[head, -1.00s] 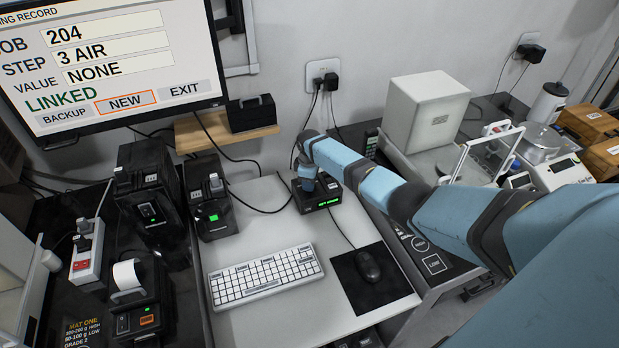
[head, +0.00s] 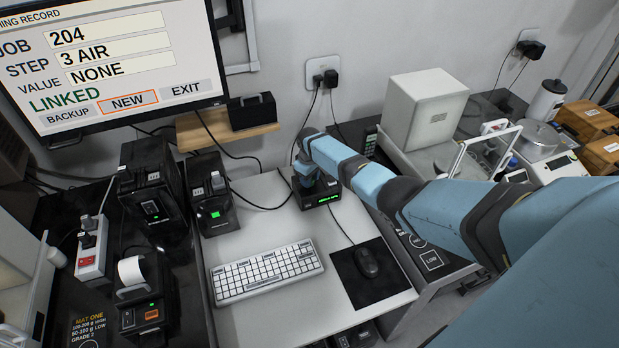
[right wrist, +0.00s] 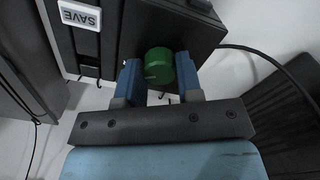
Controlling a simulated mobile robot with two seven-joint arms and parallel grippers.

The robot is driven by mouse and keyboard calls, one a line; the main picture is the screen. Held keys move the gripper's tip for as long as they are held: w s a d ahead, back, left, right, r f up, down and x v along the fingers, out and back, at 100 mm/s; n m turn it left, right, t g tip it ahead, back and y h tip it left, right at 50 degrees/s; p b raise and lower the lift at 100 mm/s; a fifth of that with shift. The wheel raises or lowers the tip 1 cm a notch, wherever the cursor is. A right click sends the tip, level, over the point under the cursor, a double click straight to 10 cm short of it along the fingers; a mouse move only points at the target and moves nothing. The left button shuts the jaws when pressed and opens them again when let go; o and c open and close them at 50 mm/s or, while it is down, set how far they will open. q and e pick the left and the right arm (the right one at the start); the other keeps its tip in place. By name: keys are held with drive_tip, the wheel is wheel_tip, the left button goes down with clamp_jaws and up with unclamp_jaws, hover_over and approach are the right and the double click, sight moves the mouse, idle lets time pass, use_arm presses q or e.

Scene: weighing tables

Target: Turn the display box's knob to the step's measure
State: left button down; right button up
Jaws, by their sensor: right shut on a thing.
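The display box (head: 325,202) is a small black box with a green-lit readout, too small to read surely, at the back of the light work surface. In the right wrist view the box (right wrist: 150,28) fills the top, with a green round knob (right wrist: 159,64) on it. My right gripper (right wrist: 159,76) has its blue fingers on both sides of the knob and is shut on it. In the head view my right arm hides the knob. The screen (head: 115,65) reads job 204, step 3 AIR, value NONE, LINKED. My left gripper is not in view.
A white keyboard (head: 267,274) and a black mouse (head: 367,263) on a dark pad lie in front of the box. Black devices (head: 210,205) stand to the left. A cable runs behind the box. A white SAVE label (right wrist: 80,15) sits beside the knob.

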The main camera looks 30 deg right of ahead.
drive_tip(key=o, duration=0.9)
wheel_tip(320, 180, up, 14)
drive_tip(key=shift+f+p, duration=0.1)
drive_tip(key=shift+p, duration=0.25)
